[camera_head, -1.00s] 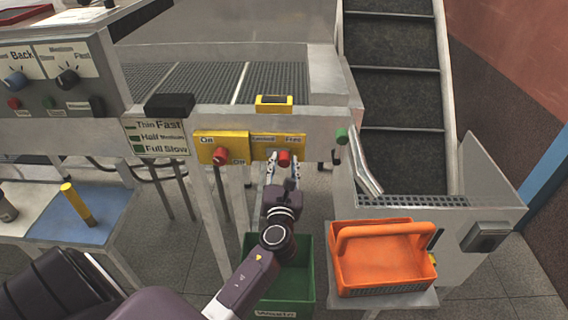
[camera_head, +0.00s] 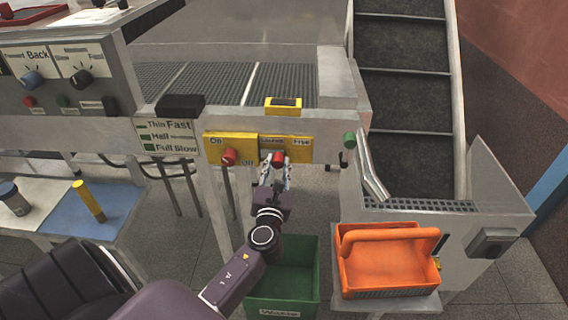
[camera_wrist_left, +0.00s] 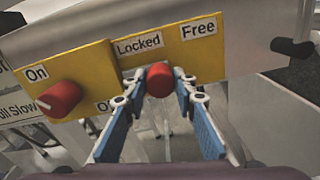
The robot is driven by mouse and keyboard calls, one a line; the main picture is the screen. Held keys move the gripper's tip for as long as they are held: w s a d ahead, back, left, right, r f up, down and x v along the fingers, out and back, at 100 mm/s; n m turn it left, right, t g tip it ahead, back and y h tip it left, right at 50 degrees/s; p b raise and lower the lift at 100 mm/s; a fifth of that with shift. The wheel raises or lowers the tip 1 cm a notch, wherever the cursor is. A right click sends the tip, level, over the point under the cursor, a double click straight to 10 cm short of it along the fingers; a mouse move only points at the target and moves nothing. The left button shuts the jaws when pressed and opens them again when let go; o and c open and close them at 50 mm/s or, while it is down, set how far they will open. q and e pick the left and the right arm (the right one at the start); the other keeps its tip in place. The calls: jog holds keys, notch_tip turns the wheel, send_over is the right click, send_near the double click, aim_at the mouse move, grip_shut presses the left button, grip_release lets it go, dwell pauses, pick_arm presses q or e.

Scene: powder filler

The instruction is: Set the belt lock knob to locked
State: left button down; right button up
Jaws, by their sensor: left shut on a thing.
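The belt lock knob (camera_head: 278,159) is red and sits on a yellow plate (camera_head: 302,154) labelled Locked and Free. In the left wrist view the knob (camera_wrist_left: 160,79) is close beneath the Locked label (camera_wrist_left: 138,45), with the Free label (camera_wrist_left: 198,28) up and to the right. My left gripper (camera_head: 273,167) reaches up from below and is shut on the knob, one fingertip on each side in the left wrist view (camera_wrist_left: 159,84). The knob's far side and pointer are hidden. My right gripper is out of view.
Another red knob (camera_head: 229,157) with On and Off labels sits just left of the belt lock knob. A green knob (camera_head: 349,140) is to the right. A green Waste bin (camera_head: 293,268) and an orange basket (camera_head: 389,262) stand below.

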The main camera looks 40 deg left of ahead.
pick_arm(q)
jog(key=shift+a, duration=0.15)
jog(key=c, duration=1.8)
grip_release()
jog(key=shift+s, duration=0.1)
jog(key=shift+c, duration=0.2)
jog(key=shift+o, duration=1.3)
jog(key=shift+s+a, duration=0.1)
jog(key=shift+a, duration=0.05)
jog(key=shift+s+d+f, duration=0.1)
jog(key=shift+s+d, duration=0.2)
jog(key=shift+d, duration=0.1)
jog(key=v, duration=1.1)
